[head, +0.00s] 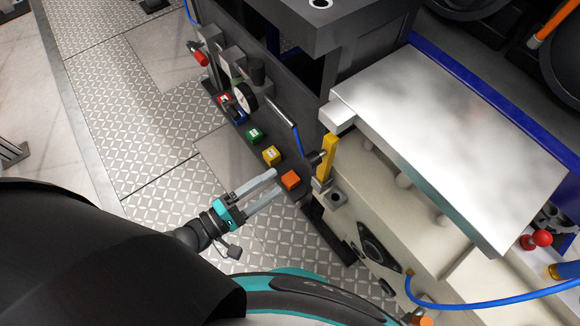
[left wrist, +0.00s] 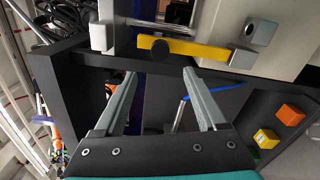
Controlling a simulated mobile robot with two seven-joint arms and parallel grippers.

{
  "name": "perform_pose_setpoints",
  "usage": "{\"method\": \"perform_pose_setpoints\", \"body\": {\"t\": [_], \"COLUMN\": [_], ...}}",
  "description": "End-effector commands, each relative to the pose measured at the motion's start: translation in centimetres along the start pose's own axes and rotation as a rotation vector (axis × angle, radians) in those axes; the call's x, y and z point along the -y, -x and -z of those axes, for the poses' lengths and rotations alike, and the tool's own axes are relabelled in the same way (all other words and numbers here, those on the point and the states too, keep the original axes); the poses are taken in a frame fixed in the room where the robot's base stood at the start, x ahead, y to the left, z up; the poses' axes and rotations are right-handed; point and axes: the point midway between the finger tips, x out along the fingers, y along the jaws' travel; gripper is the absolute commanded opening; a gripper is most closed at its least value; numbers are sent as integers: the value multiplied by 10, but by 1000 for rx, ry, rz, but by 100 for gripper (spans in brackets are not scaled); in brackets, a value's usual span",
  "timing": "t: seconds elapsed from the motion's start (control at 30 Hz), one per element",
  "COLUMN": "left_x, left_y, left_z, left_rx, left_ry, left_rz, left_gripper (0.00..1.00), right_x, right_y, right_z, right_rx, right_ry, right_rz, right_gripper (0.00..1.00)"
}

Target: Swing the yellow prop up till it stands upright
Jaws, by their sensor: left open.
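The yellow prop (head: 328,155) is a flat bar along the edge of the cream housing (head: 375,200), below the silver lid (head: 460,130). It has a black knob near one end. In the left wrist view the prop (left wrist: 205,53) runs across the picture, its black knob (left wrist: 160,49) toward the left and a metal block (left wrist: 261,31) by its right end. My left gripper (head: 277,183) is open and empty, apart from the prop, with its fingers pointing toward it. In the left wrist view the gripper (left wrist: 159,74) has the knob beyond the gap between its fingertips.
An orange cube (head: 291,180) is close to the left fingertips. A yellow cube (head: 271,156) and a green cube (head: 254,135) stand on the same dark panel. A blue hose (head: 480,309) runs at the lower right. The patterned floor (head: 150,180) left of the panel is clear.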

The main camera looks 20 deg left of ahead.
Motion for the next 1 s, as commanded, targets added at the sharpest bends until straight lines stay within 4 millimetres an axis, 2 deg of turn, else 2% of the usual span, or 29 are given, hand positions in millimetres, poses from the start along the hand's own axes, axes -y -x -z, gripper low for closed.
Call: {"method": "perform_pose_setpoints", "body": {"t": [0.1, 0.3, 1.0], "left_x": [0, 0, 0], "left_y": [20, 34, 34], "left_z": [0, 0, 0], "left_rx": [-1, -1, -1], "left_ry": [0, 0, 0], "left_rz": [3, 1, 0], "left_gripper": [74, 74, 74], "right_x": [2, 3, 3], "right_y": [2, 2, 2], "right_z": [-4, -7, -6], "right_rx": [7, 11, 9], "right_ry": [1, 2, 2], "right_rz": [3, 4, 4], "right_gripper": [0, 0, 0]}}
